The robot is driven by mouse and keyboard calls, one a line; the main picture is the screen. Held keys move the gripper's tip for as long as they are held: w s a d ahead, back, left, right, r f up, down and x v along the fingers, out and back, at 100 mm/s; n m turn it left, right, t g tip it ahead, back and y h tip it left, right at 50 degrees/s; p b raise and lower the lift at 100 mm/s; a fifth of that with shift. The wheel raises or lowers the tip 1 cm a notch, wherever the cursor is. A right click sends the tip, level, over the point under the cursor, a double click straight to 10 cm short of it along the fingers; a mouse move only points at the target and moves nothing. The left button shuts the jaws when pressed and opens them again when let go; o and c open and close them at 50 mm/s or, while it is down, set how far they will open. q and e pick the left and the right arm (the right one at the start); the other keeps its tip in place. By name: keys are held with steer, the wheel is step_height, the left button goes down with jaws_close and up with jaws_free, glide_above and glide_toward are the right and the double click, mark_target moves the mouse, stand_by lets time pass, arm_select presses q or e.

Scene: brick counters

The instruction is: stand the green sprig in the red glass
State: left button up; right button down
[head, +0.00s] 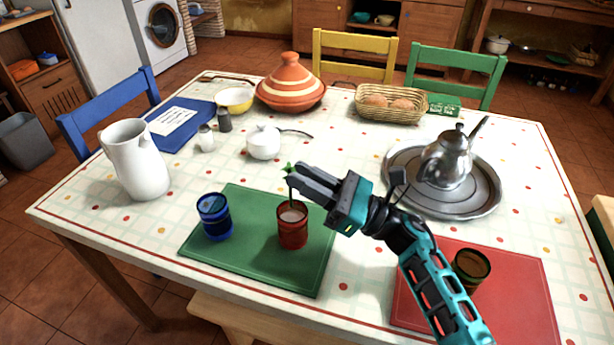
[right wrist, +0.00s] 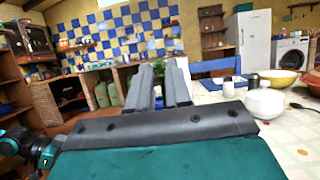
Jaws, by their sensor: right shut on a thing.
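The red glass (head: 292,232) stands upright on the green mat (head: 240,260), with something pale inside its mouth. My right gripper (head: 294,178) is just above it, shut on the green sprig (head: 289,167). A bit of green leaf shows above the fingertips. The dark stem hangs about upright below them, and its lower end appears to be within the glass's mouth. I cannot tell how deep it reaches. My left gripper is not in view.
A blue glass (head: 214,220) stands left of the red glass on the same mat. A white jug (head: 135,165) is further left. A silver teapot (head: 447,160) on a round tray and a brown glass (head: 470,268) on a red mat (head: 525,290) are to the right.

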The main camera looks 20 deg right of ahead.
arm_select(q)
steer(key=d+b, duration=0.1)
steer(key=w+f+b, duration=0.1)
steer(key=b, duration=0.1)
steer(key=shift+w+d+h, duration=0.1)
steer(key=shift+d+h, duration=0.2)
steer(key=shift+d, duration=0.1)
arm_select(e)
step_height(320, 180, down, 4)
steer(key=shift+r, duration=0.25)
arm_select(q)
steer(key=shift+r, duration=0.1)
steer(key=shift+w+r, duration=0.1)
arm_select(e)
steer(key=c, duration=1)
jaws_free()
steer(key=shift+o, duration=0.8)
steer(key=o, duration=0.4)
steer(key=shift+c, duration=0.2)
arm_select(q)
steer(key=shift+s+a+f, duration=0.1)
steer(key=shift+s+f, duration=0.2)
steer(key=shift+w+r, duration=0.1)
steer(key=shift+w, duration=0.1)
